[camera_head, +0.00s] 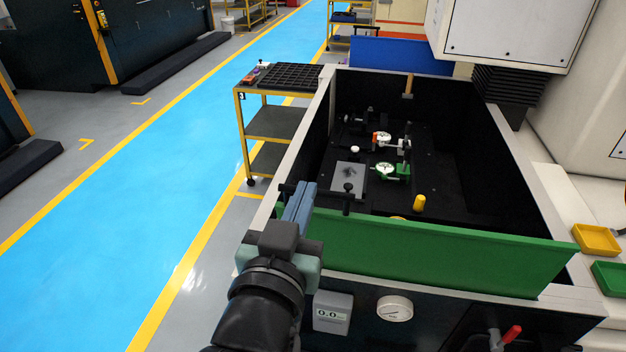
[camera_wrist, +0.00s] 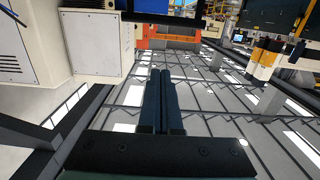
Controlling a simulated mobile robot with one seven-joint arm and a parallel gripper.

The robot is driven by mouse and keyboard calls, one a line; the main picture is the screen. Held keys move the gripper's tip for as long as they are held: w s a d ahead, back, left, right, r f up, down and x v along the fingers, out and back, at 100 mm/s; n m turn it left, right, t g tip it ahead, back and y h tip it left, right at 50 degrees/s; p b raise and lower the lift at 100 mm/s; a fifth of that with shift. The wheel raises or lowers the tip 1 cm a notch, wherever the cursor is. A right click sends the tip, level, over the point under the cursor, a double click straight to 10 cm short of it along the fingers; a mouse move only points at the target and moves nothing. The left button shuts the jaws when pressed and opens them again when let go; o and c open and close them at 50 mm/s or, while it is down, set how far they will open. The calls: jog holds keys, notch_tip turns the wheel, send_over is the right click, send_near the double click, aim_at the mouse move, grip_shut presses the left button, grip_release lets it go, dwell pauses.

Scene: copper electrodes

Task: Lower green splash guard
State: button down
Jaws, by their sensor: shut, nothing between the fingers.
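The green splash guard (camera_head: 430,258) is a long flat panel along the near side of the black machine tank. It stands upright, rising above the near rim. My gripper (camera_head: 300,198) is at the left end of the guard, next to the tank's near left corner, with its fingers pointing up and away. In the wrist view my gripper (camera_wrist: 158,78) shows its two fingers together with nothing between them. The wrist view looks toward the ceiling and does not show the guard. I cannot tell whether my gripper touches the guard.
Inside the tank are fixtures with green (camera_head: 387,171) and orange-white dials and a yellow cylinder (camera_head: 419,203). A cart (camera_head: 268,125) stands left of the tank. Yellow (camera_head: 597,239) and green (camera_head: 610,277) trays lie at right. A gauge (camera_head: 395,308) is on the front. The blue floor is clear.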

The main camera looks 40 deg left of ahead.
jog(key=w+a+f+b, duration=0.3)
jog(key=w+f, duration=0.1)
jog(key=shift+w, duration=0.35)
jog(key=shift+f, duration=0.1)
jog(key=shift+d+f+b, duration=0.1)
jog(key=shift+b, duration=0.25)
